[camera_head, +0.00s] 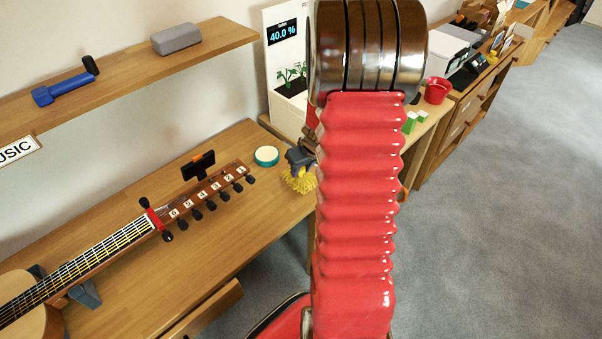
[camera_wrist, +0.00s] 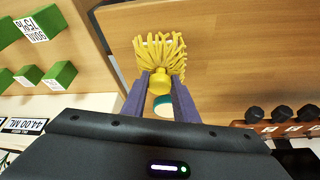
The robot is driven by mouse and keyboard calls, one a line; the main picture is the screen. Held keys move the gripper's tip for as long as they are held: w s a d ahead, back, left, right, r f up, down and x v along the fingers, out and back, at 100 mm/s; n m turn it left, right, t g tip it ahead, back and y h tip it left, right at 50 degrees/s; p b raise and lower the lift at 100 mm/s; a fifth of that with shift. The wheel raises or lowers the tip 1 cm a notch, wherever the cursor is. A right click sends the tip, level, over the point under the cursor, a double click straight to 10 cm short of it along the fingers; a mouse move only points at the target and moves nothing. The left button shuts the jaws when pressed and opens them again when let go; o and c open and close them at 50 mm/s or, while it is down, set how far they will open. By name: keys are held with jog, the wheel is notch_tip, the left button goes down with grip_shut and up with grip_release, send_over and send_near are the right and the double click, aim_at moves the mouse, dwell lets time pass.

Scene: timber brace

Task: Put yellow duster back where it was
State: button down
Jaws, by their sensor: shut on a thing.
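The yellow duster (camera_head: 299,180) is a shaggy head of yellow strands at the right end of the wooden desk (camera_head: 225,255), partly hidden by my red arm in the head view. In the wrist view the duster (camera_wrist: 160,55) has its strands pointing away from me. My gripper (camera_wrist: 161,82) is shut on its yellow neck with two dark blue-grey fingers. In the head view my gripper (camera_head: 300,158) shows just left of my arm. I cannot tell whether the duster touches the desk.
A guitar (camera_head: 110,250) lies across the desk, its headstock near the gripper. A teal and white round item (camera_head: 266,156) sits close by. A white planter with a 40.0 % display (camera_head: 288,80) stands behind. Green blocks (camera_wrist: 60,75) are at left in the wrist view. A shelf (camera_head: 120,75) hangs above.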

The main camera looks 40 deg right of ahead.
jog(key=shift+f, duration=1.15)
jog(key=shift+f, duration=0.1)
jog(key=c, duration=1.4)
grip_release()
jog(key=v, duration=1.2)
jog(key=shift+a, duration=0.1)
